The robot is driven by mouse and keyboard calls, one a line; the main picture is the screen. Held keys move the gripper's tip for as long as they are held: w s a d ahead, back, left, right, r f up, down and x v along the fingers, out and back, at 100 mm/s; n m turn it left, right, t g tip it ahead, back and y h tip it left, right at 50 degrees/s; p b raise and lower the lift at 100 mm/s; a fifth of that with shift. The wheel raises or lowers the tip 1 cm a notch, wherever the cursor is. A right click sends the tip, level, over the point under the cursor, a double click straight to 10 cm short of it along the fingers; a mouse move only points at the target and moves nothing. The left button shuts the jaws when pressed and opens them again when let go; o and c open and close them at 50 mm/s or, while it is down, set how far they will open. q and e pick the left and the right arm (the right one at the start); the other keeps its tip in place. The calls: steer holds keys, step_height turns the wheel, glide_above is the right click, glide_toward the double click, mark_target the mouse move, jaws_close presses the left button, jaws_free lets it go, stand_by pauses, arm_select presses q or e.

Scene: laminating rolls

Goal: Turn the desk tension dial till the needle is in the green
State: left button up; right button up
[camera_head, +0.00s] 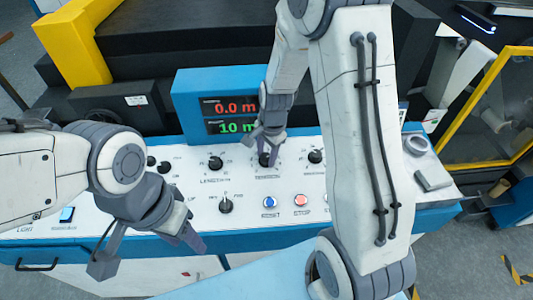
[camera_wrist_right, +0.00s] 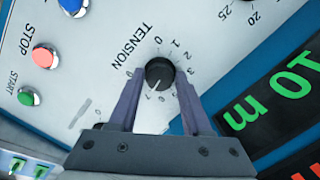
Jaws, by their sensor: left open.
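The tension dial (camera_head: 265,158) is a black round knob on the white sloping desk panel, above the word TENSION. In the right wrist view the dial (camera_wrist_right: 159,73) has a white pointer line slanting down-left, within a ring of numbers. My right gripper (camera_head: 262,142) reaches down over it, one finger on each side, close against the knob; the fingers (camera_wrist_right: 160,82) show no clear gap to it. My left gripper (camera_head: 148,250) is open and empty over the front left of the desk. I see no needle or green band in either view.
A blue display box (camera_head: 190,95) shows red and green figures behind the dials. The length dial (camera_head: 215,163), a lower black knob (camera_head: 225,205), a blue reset button (camera_head: 270,202) and a red stop button (camera_head: 301,200) are nearby. A yellow-framed guard (camera_head: 490,110) stands at right.

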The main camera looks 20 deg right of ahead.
jaws_close()
steer(key=shift+n, duration=0.4)
steer(key=n, duration=0.6)
steer(key=shift+p, duration=0.35)
steer(key=n, duration=0.3)
steer(key=shift+n+g+h, duration=0.3)
steer(key=shift+n+h, duration=0.1)
steer(key=shift+n, duration=1.9)
steer(key=shift+w+p, duration=0.1)
steer(key=shift+p, duration=0.2)
steer(key=o, duration=0.6)
jaws_free()
steer(key=shift+c, duration=0.2)
